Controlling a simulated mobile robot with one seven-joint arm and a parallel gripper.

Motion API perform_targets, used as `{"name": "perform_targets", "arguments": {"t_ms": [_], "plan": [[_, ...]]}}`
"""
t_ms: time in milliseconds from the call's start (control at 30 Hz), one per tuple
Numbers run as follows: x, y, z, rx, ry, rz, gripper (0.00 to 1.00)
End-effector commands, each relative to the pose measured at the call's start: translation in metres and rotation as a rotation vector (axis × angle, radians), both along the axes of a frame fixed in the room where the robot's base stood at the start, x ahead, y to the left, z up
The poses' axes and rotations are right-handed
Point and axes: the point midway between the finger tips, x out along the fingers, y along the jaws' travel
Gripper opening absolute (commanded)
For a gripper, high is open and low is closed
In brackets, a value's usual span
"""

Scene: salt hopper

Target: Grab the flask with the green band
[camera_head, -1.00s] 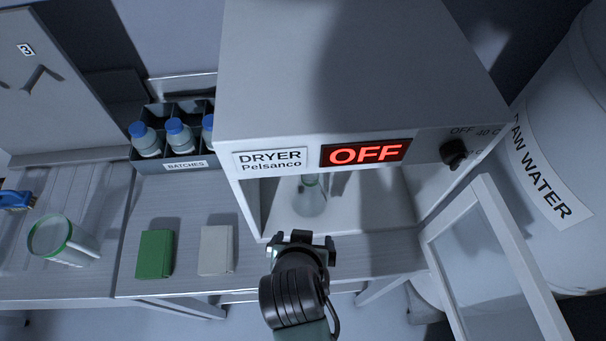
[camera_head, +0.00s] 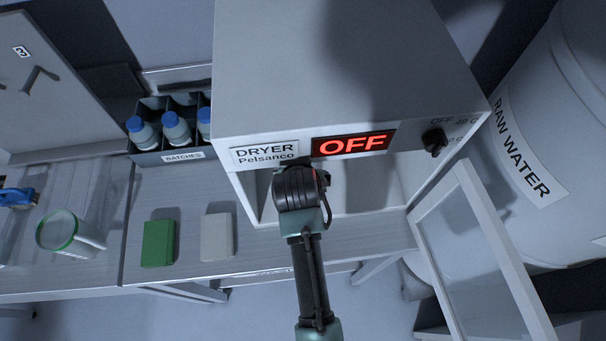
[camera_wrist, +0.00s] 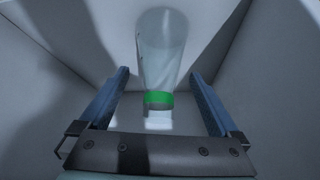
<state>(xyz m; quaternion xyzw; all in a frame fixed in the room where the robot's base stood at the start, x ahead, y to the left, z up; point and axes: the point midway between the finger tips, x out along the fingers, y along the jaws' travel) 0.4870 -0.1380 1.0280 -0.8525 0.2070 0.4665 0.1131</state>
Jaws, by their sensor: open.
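The clear flask with the green band (camera_wrist: 158,98) is inside the dryer (camera_head: 350,75) and shows in the wrist view. Its wide body is toward the top of that picture and its banded neck is nearer my gripper. My gripper (camera_wrist: 158,75) is open, with one finger on each side of the flask and a visible gap on both sides. In the head view my wrist is at the dryer opening and hides the flask and the fingertips.
The dryer's glazed door (camera_head: 485,255) stands open at right, near the raw water tank (camera_head: 530,150). A batches crate (camera_head: 170,157) with blue-capped bottles, a green block (camera_head: 158,243), a white block (camera_head: 217,236) and a green-rimmed container (camera_head: 75,236) are at left.

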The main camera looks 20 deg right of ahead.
Motion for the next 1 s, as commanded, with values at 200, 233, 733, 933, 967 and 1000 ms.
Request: {"name": "perform_targets", "arguments": {"t_ms": [200, 233, 733, 933, 967, 1000], "plan": [[0.0023, -0.0012, -0.0038, 0.000, -0.002, -0.001, 0.98], [0.0023, -0.0012, -0.0038, 0.000, -0.002, -0.001, 0.98], [0.0019, -0.0010, -0.0039, -0.001, -0.002, 0.000, 0.24], [0.0021, -0.0010, -0.0035, -0.001, -0.003, 0.001, 0.00], [0.0021, -0.0010, -0.0035, -0.001, -0.003, 0.001, 0.00], [0.0021, -0.0010, -0.0035, -0.001, -0.003, 0.001, 0.00]]}}
